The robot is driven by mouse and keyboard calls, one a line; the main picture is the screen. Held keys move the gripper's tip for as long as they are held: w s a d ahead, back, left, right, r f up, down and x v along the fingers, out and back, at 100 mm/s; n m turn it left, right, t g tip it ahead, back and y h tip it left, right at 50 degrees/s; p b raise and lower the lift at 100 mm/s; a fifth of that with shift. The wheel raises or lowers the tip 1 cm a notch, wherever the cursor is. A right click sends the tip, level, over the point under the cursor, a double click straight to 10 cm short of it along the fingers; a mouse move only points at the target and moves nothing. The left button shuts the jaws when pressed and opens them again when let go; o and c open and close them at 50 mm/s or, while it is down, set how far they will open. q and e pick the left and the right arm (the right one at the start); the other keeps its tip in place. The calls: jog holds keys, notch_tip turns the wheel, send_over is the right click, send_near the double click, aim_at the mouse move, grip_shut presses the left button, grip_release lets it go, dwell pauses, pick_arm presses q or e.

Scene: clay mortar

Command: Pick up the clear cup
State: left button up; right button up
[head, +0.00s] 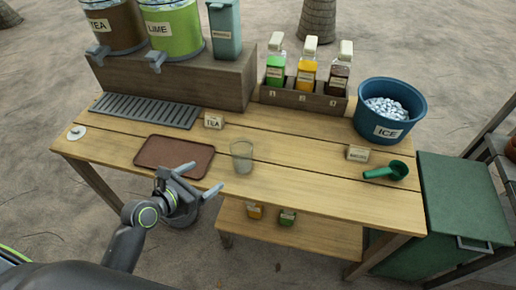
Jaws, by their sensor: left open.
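The clear cup (241,157) stands upright on the wooden table, just right of the brown tray. My left gripper (203,179) is open and empty near the table's front edge, in front of the tray's right side. Its two fingers are spread and point toward the upper right, and the cup is a short way beyond and to the right of them, apart from both. My right gripper does not show in the head view.
The brown tray (160,152) lies left of the cup. At the right are a small sign (357,153), a green scoop (388,172) and a blue ICE bucket (385,112). Bottles (307,75) and dispensers stand at the back.

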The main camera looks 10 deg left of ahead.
aim_at(235, 156)
pick_arm(q)
jog(key=shift+n, duration=0.3)
jog(key=x, duration=0.3)
jog(key=r+x, duration=0.1)
jog(key=x, duration=0.3)
jog(key=d+x, duration=0.1)
jog(key=x, duration=0.3)
jog(key=shift+w+d+r+b, duration=0.1)
jog(key=shift+w+r+b, duration=0.15)
jog(key=shift+w+b, duration=0.1)
jog(key=shift+x, duration=2.85)
jog(key=shift+f, duration=0.15)
jog(key=shift+s, duration=0.1)
jog(key=shift+c, duration=0.2)
jog(key=c, duration=1)
jog(key=shift+c, duration=0.2)
